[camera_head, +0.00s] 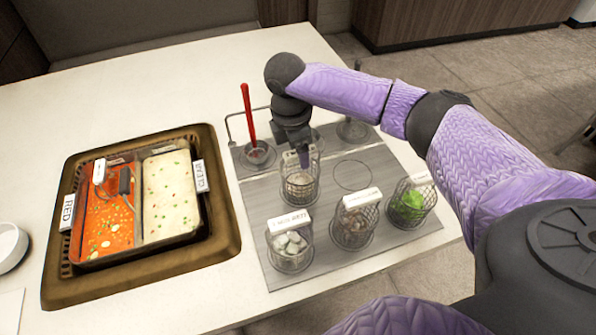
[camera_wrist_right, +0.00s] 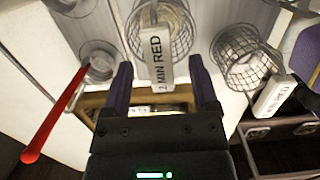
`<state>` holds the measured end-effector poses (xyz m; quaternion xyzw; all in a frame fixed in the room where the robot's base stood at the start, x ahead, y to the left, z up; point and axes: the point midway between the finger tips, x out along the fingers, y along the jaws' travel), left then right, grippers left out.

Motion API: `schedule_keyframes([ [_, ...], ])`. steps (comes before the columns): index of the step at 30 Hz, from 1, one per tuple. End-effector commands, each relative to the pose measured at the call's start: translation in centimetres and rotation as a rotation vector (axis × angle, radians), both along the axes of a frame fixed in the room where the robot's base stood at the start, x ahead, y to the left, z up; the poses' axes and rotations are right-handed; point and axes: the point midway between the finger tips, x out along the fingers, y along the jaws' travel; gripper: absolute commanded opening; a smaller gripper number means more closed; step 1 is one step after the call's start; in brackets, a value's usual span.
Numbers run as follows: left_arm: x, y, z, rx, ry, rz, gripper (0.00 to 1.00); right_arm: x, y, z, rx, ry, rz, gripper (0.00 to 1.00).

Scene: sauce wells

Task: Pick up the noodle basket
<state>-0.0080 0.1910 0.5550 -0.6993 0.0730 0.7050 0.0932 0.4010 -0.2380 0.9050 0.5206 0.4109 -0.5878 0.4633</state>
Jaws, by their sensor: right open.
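The noodle basket (camera_head: 301,190) is a wire basket with pale contents, standing on the grey mat in the head view. My right gripper (camera_head: 303,160) is above it and hides part of its rim. In the right wrist view, my right gripper (camera_wrist_right: 161,80) is open, with its two dark fingers spread on either side of a white tag reading "2 MIN RED" (camera_wrist_right: 159,58). The tag is attached to a wire basket (camera_wrist_right: 182,32) just beyond the fingers, whose top is cut off by the frame. Nothing is clamped. My left gripper is not in view.
Baskets of pale balls (camera_head: 290,258), brown pieces (camera_head: 354,236) and greens (camera_head: 410,205) stand nearby on the grey mat (camera_head: 325,258). A red-handled utensil (camera_head: 248,115) stands in a holder behind. A two-part pot of red and clear broth sits in a brown tray (camera_head: 225,225) at left.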

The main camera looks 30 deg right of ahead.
Motion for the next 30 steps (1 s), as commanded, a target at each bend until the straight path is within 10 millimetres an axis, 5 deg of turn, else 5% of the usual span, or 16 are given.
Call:
schedule_keyframes([
  [5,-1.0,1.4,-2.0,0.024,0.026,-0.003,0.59,-0.1,-0.7,-3.8,-0.001,0.003,-0.001,0.76],
  [11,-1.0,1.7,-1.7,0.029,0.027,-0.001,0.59,-0.1,-0.7,-3.7,-0.001,0.000,-0.001,0.76],
  [22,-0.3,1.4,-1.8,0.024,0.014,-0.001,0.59,-0.1,-0.7,-3.7,-0.001,0.000,0.000,0.00],
  [30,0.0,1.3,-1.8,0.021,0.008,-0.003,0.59,-0.1,-0.7,-3.7,-0.001,0.000,0.000,0.00],
])
